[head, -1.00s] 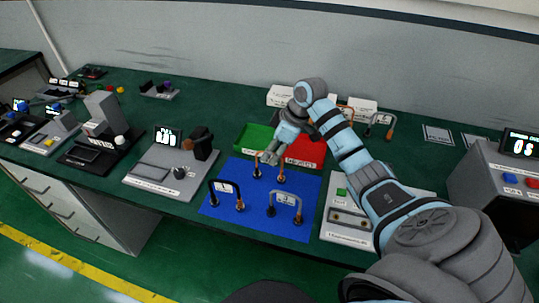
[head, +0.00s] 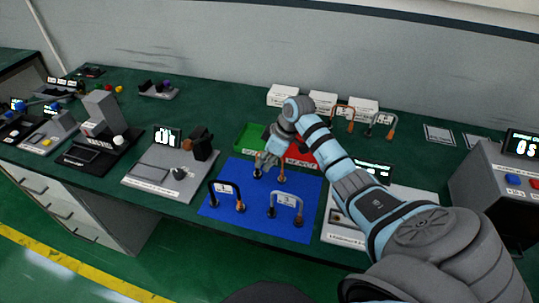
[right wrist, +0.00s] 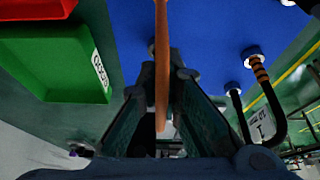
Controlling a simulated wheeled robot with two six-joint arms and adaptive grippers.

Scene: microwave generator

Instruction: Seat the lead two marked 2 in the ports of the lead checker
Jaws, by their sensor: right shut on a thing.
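My right gripper (head: 267,160) is at the back of the blue mat (head: 247,222), shut on an orange lead (head: 282,176). In the right wrist view the lead's orange bow (right wrist: 162,60) runs between the two fingers (right wrist: 160,105). The gripper hides most of this lead and its number; its dark plug ends show at the mat. A black lead (head: 211,191) and a grey lead (head: 299,207) stand upright on the mat in front, their tags too small to read surely. A grey plate unit (head: 342,232), which may be the lead checker, sits right of the mat, partly behind my arm. My left gripper is out of view.
A green tray (head: 249,136) and a red tray (head: 309,158) lie behind the mat. More leads (head: 342,107) and white boxes (head: 283,95) stand at the back. A grey unit with a knob (head: 150,182) is left of the mat. A box with coloured buttons (head: 500,180) is at the far right.

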